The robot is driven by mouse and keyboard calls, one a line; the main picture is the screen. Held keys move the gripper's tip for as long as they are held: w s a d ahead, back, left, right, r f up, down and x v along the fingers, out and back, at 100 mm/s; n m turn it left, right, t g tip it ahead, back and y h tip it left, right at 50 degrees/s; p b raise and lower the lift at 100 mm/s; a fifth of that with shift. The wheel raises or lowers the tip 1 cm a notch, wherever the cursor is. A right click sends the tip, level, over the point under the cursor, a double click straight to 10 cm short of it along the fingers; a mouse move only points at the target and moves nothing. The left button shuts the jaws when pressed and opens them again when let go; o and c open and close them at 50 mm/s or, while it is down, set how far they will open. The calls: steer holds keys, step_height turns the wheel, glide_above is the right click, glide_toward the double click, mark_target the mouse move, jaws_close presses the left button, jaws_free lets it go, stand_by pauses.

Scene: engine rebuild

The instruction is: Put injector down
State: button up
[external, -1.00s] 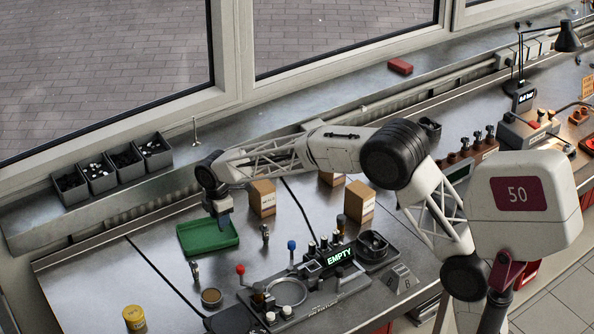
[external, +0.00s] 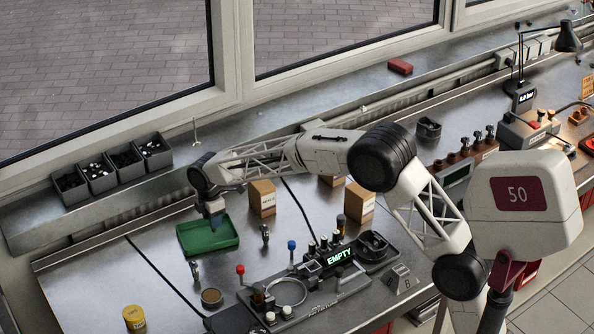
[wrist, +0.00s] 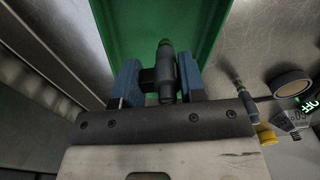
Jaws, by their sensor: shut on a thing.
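My gripper (wrist: 158,82) is shut on a dark injector (wrist: 165,66), held between its blue finger pads in the wrist view. The green tray (wrist: 115,25) lies beyond and beneath the injector there. In the external view my gripper (external: 215,222) is at the green tray (external: 190,243), over its middle to back part. The held injector is too small or hidden to make out in that view. I cannot tell whether it touches the tray floor.
Small upright parts stand right of the tray (external: 265,233) and in front of it (external: 195,270). Cardboard boxes (external: 262,198) stand behind right. A fixture with an "EMPTY" display (external: 338,257) is at the front right. A yellow can (external: 134,318) stands front left.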

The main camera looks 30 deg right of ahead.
steer(key=shift+f, duration=0.9)
steer(key=shift+f, duration=0.15)
steer(key=o, duration=0.9)
step_height(320, 180, up, 12)
steer(key=shift+r, duration=0.15)
steer(key=shift+d+r, duration=0.1)
stand_by(0.5)
